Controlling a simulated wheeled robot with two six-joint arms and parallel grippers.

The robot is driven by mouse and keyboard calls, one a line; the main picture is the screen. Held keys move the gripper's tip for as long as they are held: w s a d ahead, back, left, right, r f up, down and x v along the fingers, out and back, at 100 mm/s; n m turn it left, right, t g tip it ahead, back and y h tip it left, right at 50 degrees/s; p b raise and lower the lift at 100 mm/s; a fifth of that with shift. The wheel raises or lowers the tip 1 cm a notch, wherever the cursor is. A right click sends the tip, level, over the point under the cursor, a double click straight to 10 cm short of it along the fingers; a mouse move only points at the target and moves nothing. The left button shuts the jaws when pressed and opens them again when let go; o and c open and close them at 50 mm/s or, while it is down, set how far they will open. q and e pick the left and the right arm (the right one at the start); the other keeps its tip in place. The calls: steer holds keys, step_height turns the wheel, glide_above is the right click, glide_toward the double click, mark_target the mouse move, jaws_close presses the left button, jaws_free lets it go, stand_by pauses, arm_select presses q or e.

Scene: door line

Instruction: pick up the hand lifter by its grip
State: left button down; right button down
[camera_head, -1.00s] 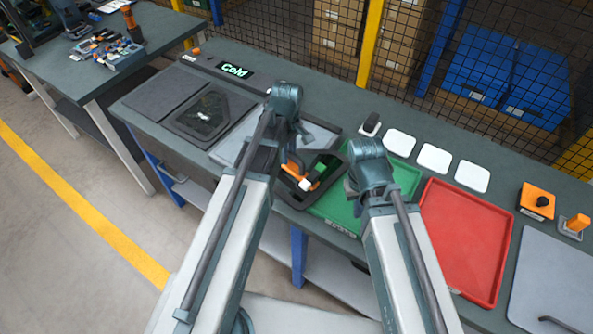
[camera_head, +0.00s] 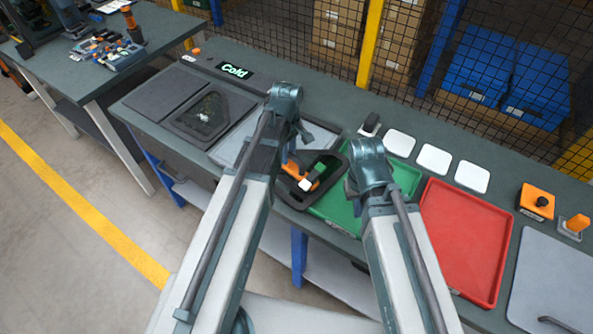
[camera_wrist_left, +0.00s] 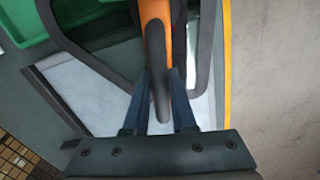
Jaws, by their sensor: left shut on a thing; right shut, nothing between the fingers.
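The hand lifter (camera_head: 301,171) is orange with a dark grip and a white part at its near end. In the left wrist view its orange body and dark grip (camera_wrist_left: 157,70) run down between the fingers. My left gripper (camera_wrist_left: 165,105) is shut on this grip. In the head view the left wrist hides most of that gripper and part of the lifter. The lifter shows over a black-framed panel (camera_head: 292,198); I cannot tell whether they touch. My right gripper (camera_head: 355,184) is shut and empty near the green tray, its fingers mostly hidden by the wrist.
A green tray (camera_head: 334,212) and a red tray (camera_head: 465,240) lie on the bench. White pads (camera_head: 433,158) lie behind them. Another black-framed panel (camera_head: 207,112) lies at left near the "Cold" sign (camera_head: 235,72). An orange box (camera_head: 536,201) stands at right.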

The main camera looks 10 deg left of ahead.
arm_select(q)
steer(key=shift+r+p, duration=1.75)
steer(key=shift+r, duration=0.15)
